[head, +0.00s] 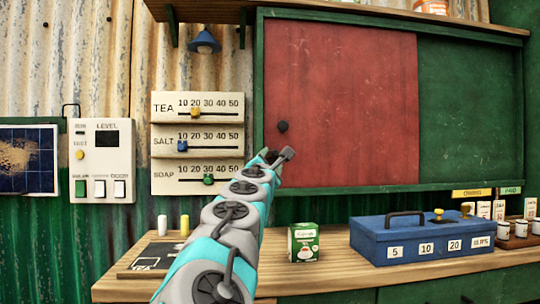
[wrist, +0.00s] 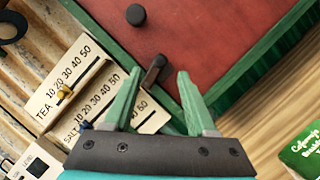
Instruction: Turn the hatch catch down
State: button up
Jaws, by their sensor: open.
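The hatch is a red panel (head: 345,100) in a dark green frame. In the wrist view the hatch catch (wrist: 153,72), a short dark bar, sits at the frame's left edge, also beside the red panel (wrist: 215,40). It lies roughly level, across the frame edge. My gripper (wrist: 158,76) is open, and the catch shows between its two green fingertips; I cannot tell how far ahead of them it is. In the head view my gripper (head: 277,157) is at the hatch's lower left, and the catch is hard to tell from it. A round black knob (head: 282,127) is just above.
Slider boards for tea (head: 197,107), salt and soap hang left of the hatch. A level panel (head: 100,160) is further left. Below, the counter holds a green tea box (head: 304,242) and a blue cash box (head: 420,240). A blue lamp (head: 204,42) hangs above.

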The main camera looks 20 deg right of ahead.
aim_at(275, 154)
jog(key=shift+p+x, duration=0.5)
jog(key=shift+x, duration=2.9)
jog(key=shift+r, duration=0.1)
grip_shut()
